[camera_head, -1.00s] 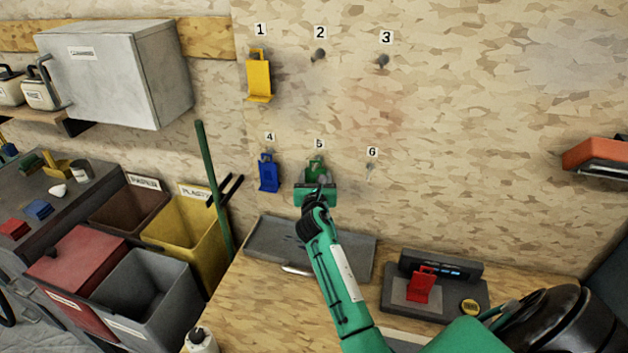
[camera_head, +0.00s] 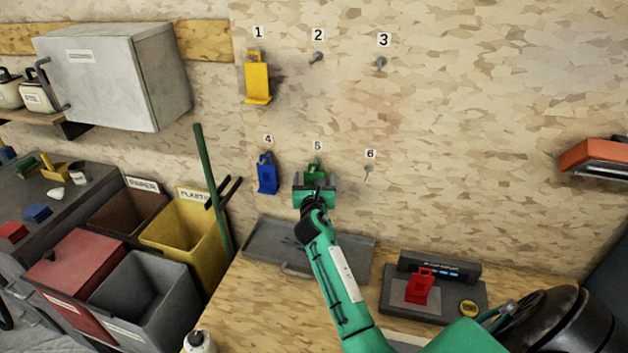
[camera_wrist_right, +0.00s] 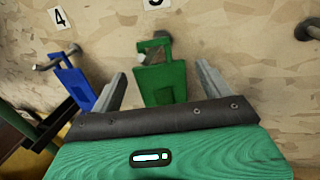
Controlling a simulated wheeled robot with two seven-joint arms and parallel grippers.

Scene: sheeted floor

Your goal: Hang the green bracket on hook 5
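The green bracket (camera_head: 314,171) is at the wall just under the label 5. In the right wrist view the bracket (camera_wrist_right: 162,84) stands upright, with its top loop at the dark hook 5 (camera_wrist_right: 158,36); the loop appears to be around the hook. My right gripper (camera_head: 314,186) is in front of the bracket. In the wrist view its two grey fingers (camera_wrist_right: 160,76) stand apart on either side of the bracket, with a visible gap at each side. The bracket's lower end is hidden behind the gripper body. My left gripper is not in view.
A blue bracket (camera_head: 267,174) hangs at 4, close left of my gripper. A yellow bracket (camera_head: 257,80) hangs at 1. Hooks 2 (camera_head: 317,57), 3 (camera_head: 380,63) and 6 (camera_head: 368,171) are bare. A grey tray (camera_head: 350,265) and a red bracket (camera_head: 419,286) are below.

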